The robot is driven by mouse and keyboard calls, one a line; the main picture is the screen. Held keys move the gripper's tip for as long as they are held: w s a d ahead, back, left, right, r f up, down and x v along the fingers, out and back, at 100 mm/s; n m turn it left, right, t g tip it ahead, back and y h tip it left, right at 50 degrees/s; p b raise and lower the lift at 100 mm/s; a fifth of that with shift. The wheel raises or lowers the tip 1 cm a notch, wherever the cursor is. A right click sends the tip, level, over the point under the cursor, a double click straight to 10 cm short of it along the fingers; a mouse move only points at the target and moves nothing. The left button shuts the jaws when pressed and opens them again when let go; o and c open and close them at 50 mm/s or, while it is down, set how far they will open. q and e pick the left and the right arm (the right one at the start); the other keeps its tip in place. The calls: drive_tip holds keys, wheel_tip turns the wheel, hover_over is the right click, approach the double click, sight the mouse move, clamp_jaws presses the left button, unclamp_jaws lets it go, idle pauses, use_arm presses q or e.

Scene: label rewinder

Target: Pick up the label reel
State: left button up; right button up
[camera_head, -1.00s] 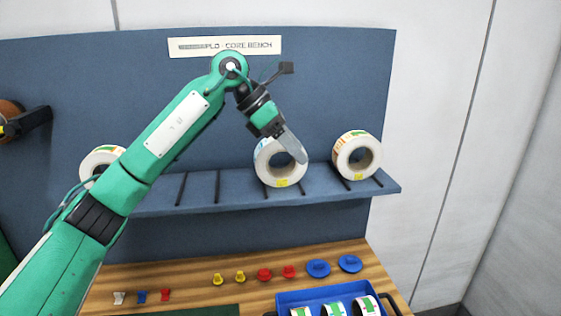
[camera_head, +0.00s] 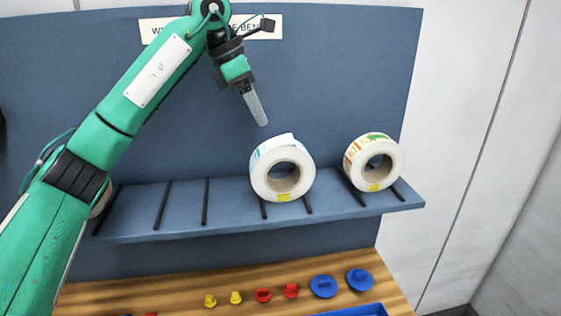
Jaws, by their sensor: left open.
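Two white label reels stand upright on the blue shelf. The middle label reel (camera_head: 298,159) has blue print on its side and a yellow tag at its base. The right label reel (camera_head: 390,150) has orange and green print and a yellow tag. A third reel (camera_head: 102,203) at the left is mostly hidden behind my left arm. My left gripper (camera_head: 259,112) is open and empty, above and slightly left of the middle reel, apart from it. Its fingers overlap in this side-on view. My right gripper is not in view.
The blue shelf (camera_head: 190,235) has dark divider rods, with free room left of the middle reel. Below, a wooden bench (camera_head: 150,290) holds yellow, red and blue plugs (camera_head: 323,286). A blue tray's edge (camera_head: 350,310) shows at the bottom.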

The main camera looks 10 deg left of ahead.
sight(278, 143)
use_arm(q)
drive_tip(key=shift+p+x, duration=0.35)
drive_tip(key=shift+x, duration=0.75)
drive_tip(key=p+x, duration=0.1)
drive_tip(key=x, duration=0.4)
drive_tip(key=shift+s+d+p, duration=0.15)
drive_tip(key=shift+d+p, duration=0.1)
drive_tip(key=shift+p, duration=0.05)
drive_tip(key=shift+w+f, duration=0.2)
drive_tip(key=shift+f, duration=0.2)
drive_tip(key=shift+d+f+p, duration=0.6)
drive_tip(key=shift+p, duration=0.35)
drive_tip(key=p+x, duration=0.1)
drive_tip(key=x, duration=0.2)
drive_tip(key=shift+d, duration=0.1)
drive_tip(key=shift+w+f+p, duration=0.1)
drive_tip(key=shift+f+p, duration=0.2)
drive_tip(key=shift+f, duration=0.1)
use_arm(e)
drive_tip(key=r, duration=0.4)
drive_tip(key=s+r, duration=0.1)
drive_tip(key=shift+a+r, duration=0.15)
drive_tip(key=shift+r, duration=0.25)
use_arm(q)
drive_tip(key=shift+c, duration=0.2)
drive_tip(key=shift+r, duration=0.1)
drive_tip(key=c, duration=1.5)
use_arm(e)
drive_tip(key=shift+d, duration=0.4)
